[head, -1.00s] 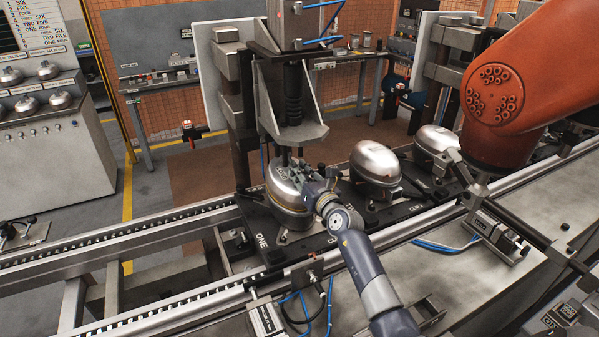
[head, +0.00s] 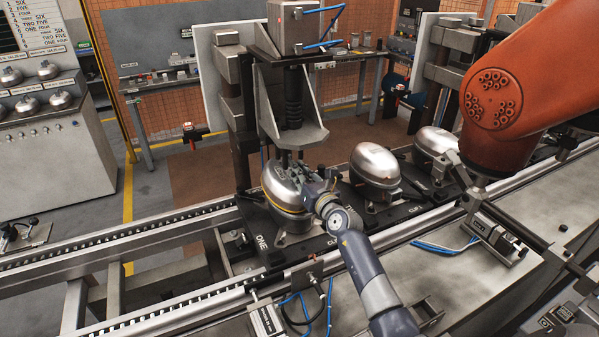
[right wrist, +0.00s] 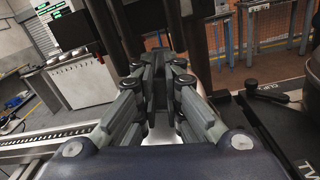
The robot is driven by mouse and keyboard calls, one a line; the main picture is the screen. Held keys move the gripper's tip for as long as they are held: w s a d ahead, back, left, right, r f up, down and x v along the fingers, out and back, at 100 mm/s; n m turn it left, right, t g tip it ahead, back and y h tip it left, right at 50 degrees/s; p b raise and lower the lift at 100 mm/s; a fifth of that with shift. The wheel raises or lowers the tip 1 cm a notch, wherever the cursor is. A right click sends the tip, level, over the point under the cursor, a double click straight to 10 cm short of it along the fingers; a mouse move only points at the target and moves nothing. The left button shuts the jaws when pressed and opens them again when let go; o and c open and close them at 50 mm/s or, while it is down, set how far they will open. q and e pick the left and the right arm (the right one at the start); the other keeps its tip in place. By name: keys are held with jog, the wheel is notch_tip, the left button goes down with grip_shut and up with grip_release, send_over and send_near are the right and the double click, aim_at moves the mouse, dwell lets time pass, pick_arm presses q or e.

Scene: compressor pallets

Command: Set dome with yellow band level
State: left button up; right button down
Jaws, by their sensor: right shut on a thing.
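The silver dome with the yellow band (head: 279,201) sits on the pallet marked ONE (head: 256,228), below the press head. Its yellow band shows low on the near side and looks sloped, lower to the right. My right gripper (head: 294,172) reaches in from the lower right and is shut on the dome's upper right side. In the right wrist view, the right gripper's fingers (right wrist: 156,70) are close together. A bit of silver surface shows below them, and the grip itself is mostly hidden. My left gripper is not in view.
The press head (head: 295,137) hangs just above the dome. A second dome (head: 375,163) and a third dome (head: 434,141) stand on pallets to the right. An orange robot arm (head: 492,95) is at the right. The conveyor rail (head: 150,237) runs along the left.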

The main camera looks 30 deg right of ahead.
jog(key=shift+d+r, duration=0.2)
jog(key=shift+r, duration=0.1)
jog(key=shift+r+p, duration=0.1)
jog(key=shift+p, duration=0.25)
jog(key=shift+s+d+n+g+p, duration=0.4)
jog(key=shift+n+p, duration=0.3)
jog(key=shift+p, duration=1.05)
jog(key=shift+s+d+p, duration=0.1)
jog(key=shift+d+p, duration=0.1)
jog(key=shift+p, duration=0.4)
jog(key=shift+h, duration=0.3)
jog(key=shift+s+d+f+n, duration=0.1)
jog(key=shift+f+n, duration=0.15)
jog(key=shift+n, duration=0.05)
jog(key=shift+r+p, duration=0.1)
jog(key=shift+p, duration=0.35)
